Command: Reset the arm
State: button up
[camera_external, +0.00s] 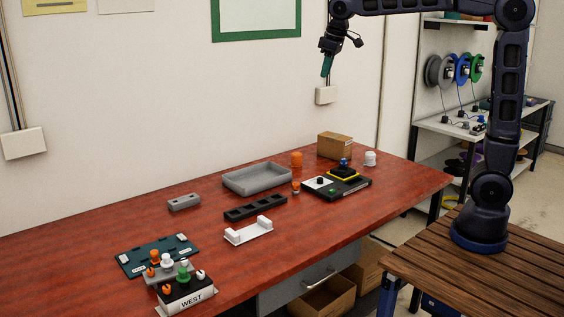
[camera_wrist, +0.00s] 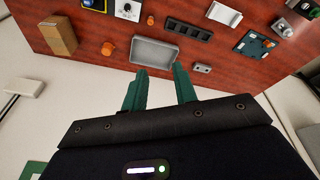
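My arm (camera_external: 505,95) rises from its base at the right and reaches left high above the table. My gripper (camera_external: 327,66) hangs in the air near the wall, pointing down, well clear of everything on the table. In the wrist view my gripper (camera_wrist: 160,88) shows two green fingers standing apart with nothing between them. The grey tray (camera_wrist: 156,52) lies beyond the fingertips in that view.
The red table (camera_external: 100,230) carries a grey tray (camera_external: 258,179), a cardboard box (camera_external: 334,146), a black device with a yellow-rimmed top (camera_external: 337,184), a black slotted rack (camera_external: 255,207), a white holder (camera_external: 248,231) and a block marked WEST (camera_external: 187,291). Shelves with spools (camera_external: 460,70) stand at right.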

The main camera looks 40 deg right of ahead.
jog(key=s+d+f+m+t, duration=0.1)
jog(key=s+d+f+m, duration=0.25)
jog(key=s+d, duration=1.05)
jog(key=s+d+f+m, duration=0.2)
jog(key=s+d+f, duration=0.9)
jog(key=s+d, duration=0.1)
jog(key=shift+s+f+t+h, duration=0.2)
jog(key=shift+s+t+h, duration=0.2)
jog(key=shift+s, duration=0.4)
